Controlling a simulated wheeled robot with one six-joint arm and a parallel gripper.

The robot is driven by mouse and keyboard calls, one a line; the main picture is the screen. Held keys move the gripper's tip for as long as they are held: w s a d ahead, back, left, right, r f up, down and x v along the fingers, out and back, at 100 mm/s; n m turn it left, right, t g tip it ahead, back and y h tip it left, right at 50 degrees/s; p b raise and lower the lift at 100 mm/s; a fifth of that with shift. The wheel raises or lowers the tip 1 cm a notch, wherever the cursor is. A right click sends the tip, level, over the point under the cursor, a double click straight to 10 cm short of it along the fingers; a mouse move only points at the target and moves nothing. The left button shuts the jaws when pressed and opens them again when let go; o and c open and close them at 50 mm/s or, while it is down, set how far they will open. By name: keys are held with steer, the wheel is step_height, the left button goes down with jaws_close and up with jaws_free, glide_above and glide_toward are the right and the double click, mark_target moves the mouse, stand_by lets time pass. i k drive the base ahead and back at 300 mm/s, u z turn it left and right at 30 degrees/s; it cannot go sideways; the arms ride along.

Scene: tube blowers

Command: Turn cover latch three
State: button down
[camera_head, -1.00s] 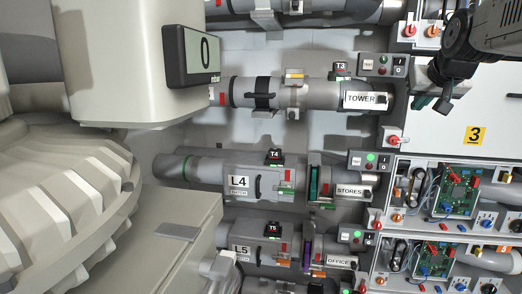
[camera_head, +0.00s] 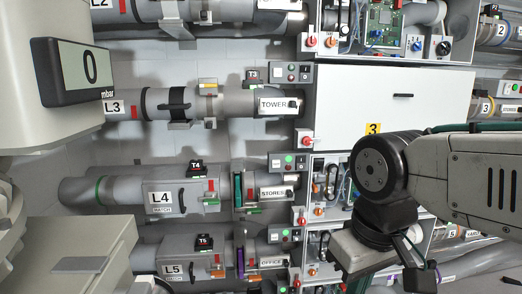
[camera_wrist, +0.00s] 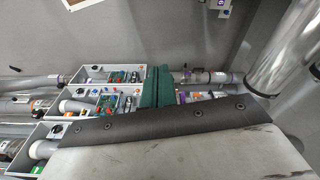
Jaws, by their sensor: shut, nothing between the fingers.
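The white cover marked 3 (camera_head: 350,95) is shut in the right half of the head view, hiding what lies behind it. It has a short black handle on its face. A red knob on a small pale plate (camera_head: 306,143), which looks like its latch, sits by the cover's lower left corner. Its exact turn is too small to tell. My gripper shows in the wrist view as two green fingers (camera_wrist: 157,86) pressed together, holding nothing. In the head view my arm stands in front of the lower right of the cover, and my gripper is below it, well apart from the red knob.
Open boxes with circuit boards and knobs sit above (camera_head: 385,22) and below the cover, and also in the wrist view (camera_wrist: 100,75). Grey tubes labelled L3 (camera_head: 130,104), L4 (camera_head: 160,198) and L5 run on the left. A gauge (camera_head: 85,70) reads 0 mbar.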

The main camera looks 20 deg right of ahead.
mark_target(307, 140)
steer(key=z, duration=2.45)
steer(key=i, duration=0.95)
steer(key=u, duration=2.6)
